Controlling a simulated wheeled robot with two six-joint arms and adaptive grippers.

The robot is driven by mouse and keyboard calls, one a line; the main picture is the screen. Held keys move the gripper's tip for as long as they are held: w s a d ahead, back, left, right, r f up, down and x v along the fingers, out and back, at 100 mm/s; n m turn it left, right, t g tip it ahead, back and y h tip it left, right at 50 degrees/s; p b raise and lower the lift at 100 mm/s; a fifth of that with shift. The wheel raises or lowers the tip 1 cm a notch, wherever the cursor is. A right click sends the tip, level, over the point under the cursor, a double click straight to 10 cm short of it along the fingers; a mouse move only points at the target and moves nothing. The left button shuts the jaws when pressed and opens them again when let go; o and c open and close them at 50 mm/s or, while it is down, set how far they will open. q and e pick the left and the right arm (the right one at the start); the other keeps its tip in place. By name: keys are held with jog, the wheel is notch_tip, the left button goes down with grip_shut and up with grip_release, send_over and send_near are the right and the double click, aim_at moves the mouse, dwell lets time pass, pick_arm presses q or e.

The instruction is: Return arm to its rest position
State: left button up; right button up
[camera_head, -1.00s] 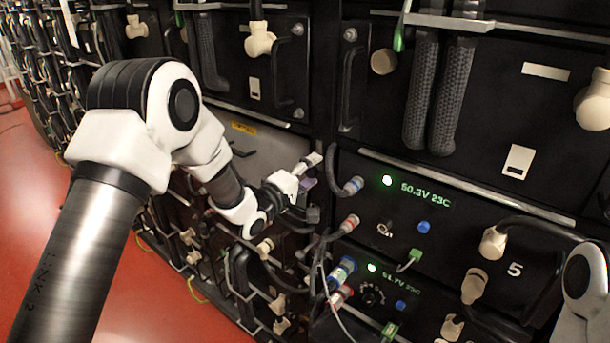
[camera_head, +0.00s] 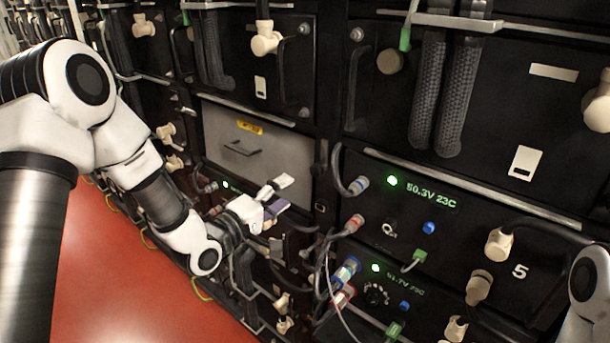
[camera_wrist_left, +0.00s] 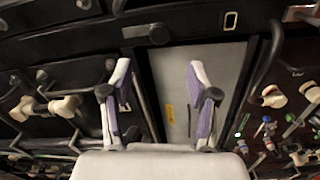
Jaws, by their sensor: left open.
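My left arm comes in from the left in the head view, and its gripper (camera_head: 277,197) is in front of the rack, below the grey panel (camera_head: 262,158). In the left wrist view the two purple-lined fingers of the left gripper (camera_wrist_left: 158,100) stand wide apart with nothing between them. The grey panel with its yellow label (camera_wrist_left: 176,122) shows behind the fingers there. A white part of my right arm (camera_head: 590,290) shows at the right edge of the head view. The right gripper is outside the frames.
Black battery modules fill the rack. A module display (camera_head: 431,194) reads 50.3V 23C. Cables and a blue connector (camera_head: 347,270) hang right of the left gripper. Beige plugs (camera_head: 499,241) and handles stick out of the fronts. The red floor (camera_head: 130,280) is open at lower left.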

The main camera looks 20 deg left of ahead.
pick_arm(q)
jog(key=s+d+f+m+g+y, duration=0.15)
jog(key=s+f+g, duration=0.5)
jog(key=f, duration=0.85)
jog(key=s+d+f+m+g+y, duration=0.1)
jog(key=s+d+f+g, duration=0.15)
jog(key=s+f, duration=0.95)
jog(key=s+a+f+m+g+y, duration=0.2)
jog(key=s+f+m+g, duration=0.2)
jog(key=s, duration=0.4)
jog(key=s+a+f+m+g+y, duration=0.1)
jog(key=s+f+m+g, duration=0.3)
jog(key=s, duration=0.4)
notch_tip(320, 180, down, 2)
jog(key=shift+a+f+m+y, duration=0.15)
jog(key=shift+a+m+y, duration=0.2)
jog(key=shift+a+m, duration=0.3)
